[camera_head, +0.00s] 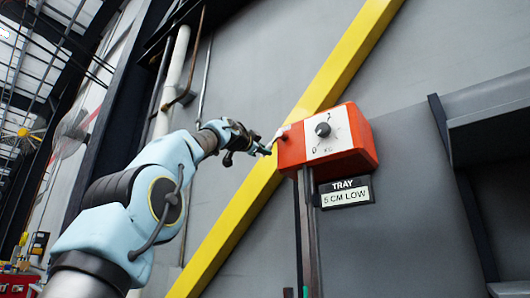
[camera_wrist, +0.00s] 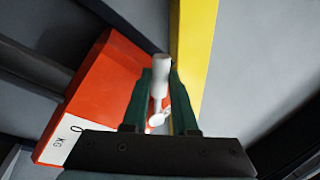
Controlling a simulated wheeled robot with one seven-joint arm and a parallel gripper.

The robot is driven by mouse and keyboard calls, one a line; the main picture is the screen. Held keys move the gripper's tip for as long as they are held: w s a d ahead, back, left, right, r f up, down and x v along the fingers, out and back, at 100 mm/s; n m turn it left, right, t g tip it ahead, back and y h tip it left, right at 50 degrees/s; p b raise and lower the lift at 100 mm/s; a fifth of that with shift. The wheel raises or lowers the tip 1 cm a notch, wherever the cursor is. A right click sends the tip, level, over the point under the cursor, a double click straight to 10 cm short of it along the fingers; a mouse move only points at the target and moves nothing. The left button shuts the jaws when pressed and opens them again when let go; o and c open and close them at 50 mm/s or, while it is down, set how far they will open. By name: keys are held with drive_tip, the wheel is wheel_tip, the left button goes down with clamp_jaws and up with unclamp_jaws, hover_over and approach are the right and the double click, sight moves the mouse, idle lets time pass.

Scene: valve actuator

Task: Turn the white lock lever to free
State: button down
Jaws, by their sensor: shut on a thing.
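The white lock lever (camera_wrist: 160,82) shows in the wrist view between the two green fingers of my gripper (camera_wrist: 163,75). It sits on the side of an orange-red box (camera_wrist: 98,80). The fingers are shut on the lever. In the head view my gripper (camera_head: 266,150) reaches the left side of the orange-red box (camera_head: 365,152). A small pale part of the lever (camera_head: 282,132) shows there; the rest is hidden or too small to make out. The box's white front has a round dark dial knob (camera_head: 323,129) with "0", "2" and "KG" marks.
The box stands on a dark post (camera_head: 308,230). A sign (camera_head: 345,192) below it reads "TRAY 5 CM LOW". A yellow diagonal beam (camera_head: 335,75) runs behind my gripper and the box. A dark ledge (camera_head: 490,125) juts out at the right.

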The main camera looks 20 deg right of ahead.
drive_tip(key=shift+r, duration=0.1)
idle(0.3)
drive_tip(key=c, duration=0.7)
unclamp_jaws()
drive_tip(key=b+v, duration=0.8)
drive_tip(key=v, duration=0.2)
drive_tip(key=shift+s+a, duration=0.15)
drive_tip(key=shift+a, duration=0.2)
